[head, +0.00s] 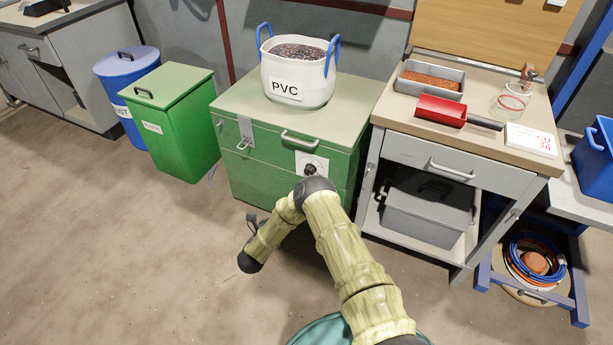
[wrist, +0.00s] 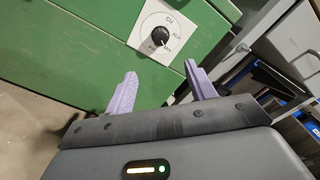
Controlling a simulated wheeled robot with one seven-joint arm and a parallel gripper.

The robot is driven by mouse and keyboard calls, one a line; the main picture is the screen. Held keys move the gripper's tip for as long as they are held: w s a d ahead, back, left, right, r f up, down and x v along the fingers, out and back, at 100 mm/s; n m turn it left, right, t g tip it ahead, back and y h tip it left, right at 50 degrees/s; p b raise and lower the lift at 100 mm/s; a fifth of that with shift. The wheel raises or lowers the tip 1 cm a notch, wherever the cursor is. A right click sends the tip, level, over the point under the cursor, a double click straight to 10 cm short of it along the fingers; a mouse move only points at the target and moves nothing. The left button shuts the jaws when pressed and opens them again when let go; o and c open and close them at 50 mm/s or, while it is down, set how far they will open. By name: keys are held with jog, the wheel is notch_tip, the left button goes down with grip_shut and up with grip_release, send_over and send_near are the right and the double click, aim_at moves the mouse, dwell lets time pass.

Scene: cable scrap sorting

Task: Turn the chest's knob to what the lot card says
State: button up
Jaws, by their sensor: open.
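The green chest (head: 262,160) stands against the back wall, with a white dial plate on its front at right. In the wrist view the dial plate (wrist: 148,28) carries a round black knob (wrist: 158,36), with CU and ALU legible above and right of it. Smaller marks below are too small to read. A pale line on the knob seems to point down and right; I cannot be sure. My gripper (wrist: 161,69) is open and empty, its two lilac fingers below the knob and apart from it. A white card (head: 531,139) lies on the bench; its text is unreadable.
A white PVC tub (head: 298,82) stands on the chest lid. A workbench (head: 450,150) with a red scoop (head: 441,111), a tray and a glass jar stands close on the right. Green (head: 180,120) and blue bins stand left. The floor in front is clear.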

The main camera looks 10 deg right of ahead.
jog(key=b+x, duration=0.5)
jog(key=x, duration=1.2)
jog(key=shift+b, duration=0.4)
jog(key=shift+s, duration=0.1)
jog(key=c, duration=1)
